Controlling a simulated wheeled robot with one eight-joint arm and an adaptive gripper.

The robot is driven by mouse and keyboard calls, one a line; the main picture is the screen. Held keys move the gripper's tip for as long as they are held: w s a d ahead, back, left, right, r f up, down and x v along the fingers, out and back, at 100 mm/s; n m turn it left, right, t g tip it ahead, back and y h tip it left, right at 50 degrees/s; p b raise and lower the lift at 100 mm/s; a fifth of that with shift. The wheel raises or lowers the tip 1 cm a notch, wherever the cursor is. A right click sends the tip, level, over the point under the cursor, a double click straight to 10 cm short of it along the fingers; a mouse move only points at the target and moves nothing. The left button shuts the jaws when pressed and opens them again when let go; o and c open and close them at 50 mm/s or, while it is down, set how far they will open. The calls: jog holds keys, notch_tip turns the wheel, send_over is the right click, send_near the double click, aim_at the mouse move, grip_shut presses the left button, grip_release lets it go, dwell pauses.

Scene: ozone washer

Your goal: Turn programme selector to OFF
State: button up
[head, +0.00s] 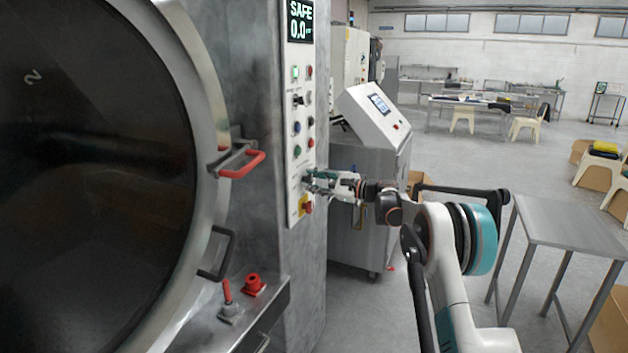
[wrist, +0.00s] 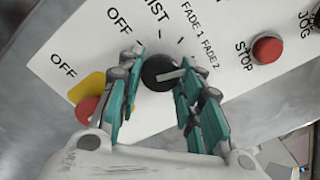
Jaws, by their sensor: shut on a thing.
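The programme selector is a black round knob (wrist: 158,71) with a pale pointer line, on a white panel. Around it are the labels OFF (wrist: 119,19), one partly cut off ending in "IST", FADE 1 and FADE 2 (wrist: 211,57). The pointer line points right in the wrist view, nearest FADE 2 and away from OFF. My gripper (wrist: 160,90) has its teal fingers on either side of the knob and is shut on it. In the head view my gripper (head: 314,181) reaches the lower part of the control panel and hides the knob.
A red button on a yellow plate (wrist: 88,106), with its own OFF label, sits close beside my left finger. A red STOP button (wrist: 267,48) is to the right. The washer's round door (head: 85,180) has red and black handles. A steel table (head: 570,228) stands right of my arm.

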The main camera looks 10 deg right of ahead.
jog(key=n+p, duration=0.1)
jog(key=n, duration=0.4)
jog(key=shift+n, duration=0.3)
jog(key=n+p, duration=0.1)
jog(key=n, duration=0.5)
jog(key=shift+r, duration=0.1)
jog(key=n, duration=0.5)
jog(key=shift+n, duration=0.4)
jog(key=n, duration=0.6)
jog(key=shift+p, duration=0.3)
jog(key=o, duration=1)
jog(key=shift+o, duration=0.2)
jog(key=shift+d, duration=0.1)
